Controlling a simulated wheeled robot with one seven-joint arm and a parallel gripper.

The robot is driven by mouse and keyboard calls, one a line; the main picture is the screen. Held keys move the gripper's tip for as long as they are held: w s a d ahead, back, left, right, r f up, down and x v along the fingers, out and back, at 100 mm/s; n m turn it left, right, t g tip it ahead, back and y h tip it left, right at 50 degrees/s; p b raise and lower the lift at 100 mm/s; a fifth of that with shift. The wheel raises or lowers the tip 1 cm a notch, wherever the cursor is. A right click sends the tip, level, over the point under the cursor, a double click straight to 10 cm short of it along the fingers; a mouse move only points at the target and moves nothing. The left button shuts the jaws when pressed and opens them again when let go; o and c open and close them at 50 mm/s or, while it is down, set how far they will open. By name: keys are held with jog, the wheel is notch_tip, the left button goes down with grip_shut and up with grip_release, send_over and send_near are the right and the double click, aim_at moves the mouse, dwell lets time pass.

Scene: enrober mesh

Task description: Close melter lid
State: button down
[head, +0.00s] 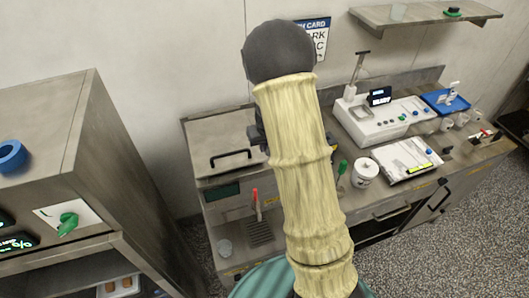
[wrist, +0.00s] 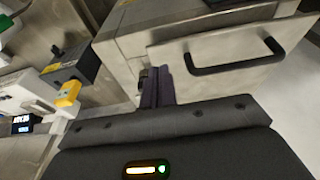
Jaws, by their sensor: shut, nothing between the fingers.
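The melter (head: 228,200) is a steel box left of my arm in the head view, with a red-handled tap on its front. Its lid (head: 215,135) is a steel panel with a black bar handle (head: 230,158) near the front edge. The lid looks flat or nearly flat on top; I cannot tell whether it is fully down. In the wrist view the lid (wrist: 228,42) and handle (wrist: 232,66) are close ahead, right of the fingers. My gripper (wrist: 156,76) is shut and empty beside the lid's edge. My arm mostly hides it in the head view.
A white machine (head: 375,118), a lidded white pot (head: 364,172), a scale (head: 405,162) and a blue tray (head: 445,102) stand on the counter to the right. A steel cabinet (head: 50,130) stands at left. In the wrist view a yellow-fronted part (wrist: 69,93) is at left.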

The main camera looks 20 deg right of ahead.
aim_at(265, 159)
jog(key=f, duration=0.2)
jog(key=f+p, duration=0.1)
jog(key=f, duration=0.1)
jog(key=shift+s+d+f, duration=0.1)
jog(key=shift+d, duration=0.1)
jog(key=shift+s, duration=0.1)
jog(key=shift+f, duration=0.1)
